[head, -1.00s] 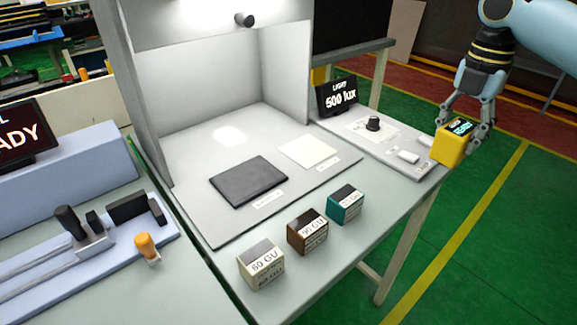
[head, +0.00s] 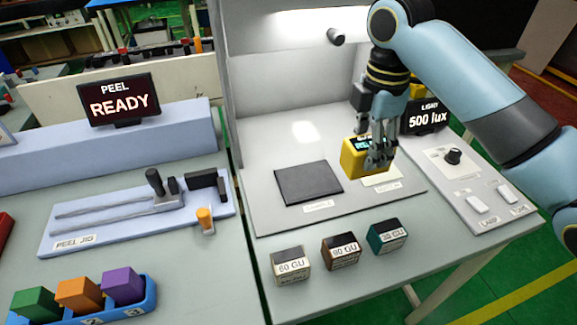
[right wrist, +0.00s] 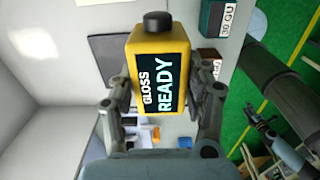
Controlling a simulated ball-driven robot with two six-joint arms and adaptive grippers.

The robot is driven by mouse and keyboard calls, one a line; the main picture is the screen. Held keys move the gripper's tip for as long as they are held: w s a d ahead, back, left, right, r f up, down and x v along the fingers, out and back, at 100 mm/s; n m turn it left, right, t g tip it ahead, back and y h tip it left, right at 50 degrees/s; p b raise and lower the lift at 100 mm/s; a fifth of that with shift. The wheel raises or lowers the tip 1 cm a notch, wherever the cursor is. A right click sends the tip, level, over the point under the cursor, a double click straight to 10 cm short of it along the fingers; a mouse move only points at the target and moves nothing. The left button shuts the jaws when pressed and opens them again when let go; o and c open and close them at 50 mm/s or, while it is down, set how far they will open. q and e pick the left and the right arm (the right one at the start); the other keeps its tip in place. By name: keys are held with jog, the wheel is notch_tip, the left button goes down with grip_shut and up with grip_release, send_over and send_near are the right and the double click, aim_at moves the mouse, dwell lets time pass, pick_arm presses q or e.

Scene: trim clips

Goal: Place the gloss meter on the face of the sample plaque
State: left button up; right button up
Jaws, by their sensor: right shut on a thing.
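The yellow gloss meter (head: 356,158) is in my right gripper (head: 378,160), held above the floor of the light booth. In the right wrist view the gloss meter (right wrist: 160,62) sits between both fingers, its screen reading GLOSS READY. In the head view a dark grey plaque (head: 309,184) lies on the booth floor, left of the meter and apart from it.
Three GU blocks, cream (head: 291,265), brown (head: 341,251) and teal (head: 388,237), stand along the table front. The booth's back wall and lamp (head: 335,37) stand behind. A lux display (head: 427,117) and switch panel (head: 470,185) are at right; a peel jig (head: 140,212) is at left.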

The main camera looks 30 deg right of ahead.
aim_at(348, 138)
jog(key=shift+a+r+p, duration=0.2)
jog(key=shift+a+p, duration=0.15)
jog(key=shift+a, duration=0.55)
jog(key=w+f, duration=0.1)
jog(key=w+a, duration=0.1)
jog(key=shift+w+f, duration=0.35)
jog(key=shift+w, duration=0.05)
jog(key=w+f, duration=0.1)
jog(key=w, duration=0.1)
jog(key=w+a+f, duration=0.1)
jog(key=w+f, duration=0.1)
jog(key=w, duration=0.1)
jog(key=w+a+f, duration=0.1)
jog(key=w+f, duration=0.1)
jog(key=w, duration=0.1)
jog(key=shift+a+f, duration=0.1)
jog(key=shift+f, duration=0.1)
notch_tip(348, 138, down, 4)
jog(key=shift+w+r+p, duration=0.1)
jog(key=shift+p, duration=0.3)
pick_arm(q)
jog(key=shift+w+a+r, duration=0.25)
jog(key=shift+w+r, duration=0.2)
jog(key=shift+r, duration=0.1)
jog(key=shift+w+a+r, duration=0.2)
jog(key=shift+w+r, duration=0.2)
jog(key=shift+r, duration=0.1)
